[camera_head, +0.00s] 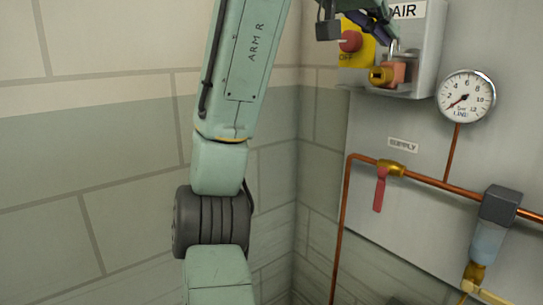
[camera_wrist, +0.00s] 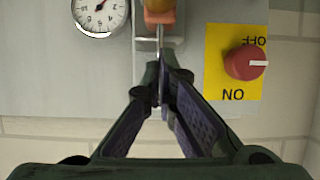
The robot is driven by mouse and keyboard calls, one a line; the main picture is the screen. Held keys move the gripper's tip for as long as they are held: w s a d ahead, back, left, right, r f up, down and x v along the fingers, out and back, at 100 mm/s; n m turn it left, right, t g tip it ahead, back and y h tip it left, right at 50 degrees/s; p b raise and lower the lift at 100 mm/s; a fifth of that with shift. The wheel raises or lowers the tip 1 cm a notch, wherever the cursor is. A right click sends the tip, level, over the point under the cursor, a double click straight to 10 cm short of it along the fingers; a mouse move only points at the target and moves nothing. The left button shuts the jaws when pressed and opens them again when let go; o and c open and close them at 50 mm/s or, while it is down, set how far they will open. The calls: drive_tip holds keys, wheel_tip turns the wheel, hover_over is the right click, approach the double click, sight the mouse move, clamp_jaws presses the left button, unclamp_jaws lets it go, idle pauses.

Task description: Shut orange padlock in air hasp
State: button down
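The orange padlock (camera_head: 397,73) is at the lower front of the grey AIR box (camera_head: 425,50). A brass cylinder (camera_head: 381,76) projects beside it. In the wrist view, the padlock's orange body (camera_wrist: 160,17) is at the top centre, partly cut off. A thin grey metal piece (camera_wrist: 160,40) runs from it toward my fingertips; I cannot tell whether it is shackle or hasp. My gripper (camera_wrist: 160,75) has its tips close together around this piece. Whether they squeeze it is not clear. In the head view, my gripper (camera_head: 388,37) is just above the padlock.
A red knob (camera_head: 350,41) on a yellow plate (camera_wrist: 222,88) sits close beside the gripper. A pressure gauge (camera_head: 466,96) is to the right in the head view. Copper pipe (camera_head: 430,178) and a red-handled supply valve (camera_head: 380,188) are below. A block wall (camera_head: 120,150) stands left.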

drive_tip(key=shift+f+b, duration=0.85)
drive_tip(key=shift+f, duration=0.4)
wheel_tip(320, 180, up, 2)
drive_tip(key=shift+r+p, duration=0.25)
drive_tip(key=shift+p, duration=1)
drive_tip(key=shift+r, duration=2.3)
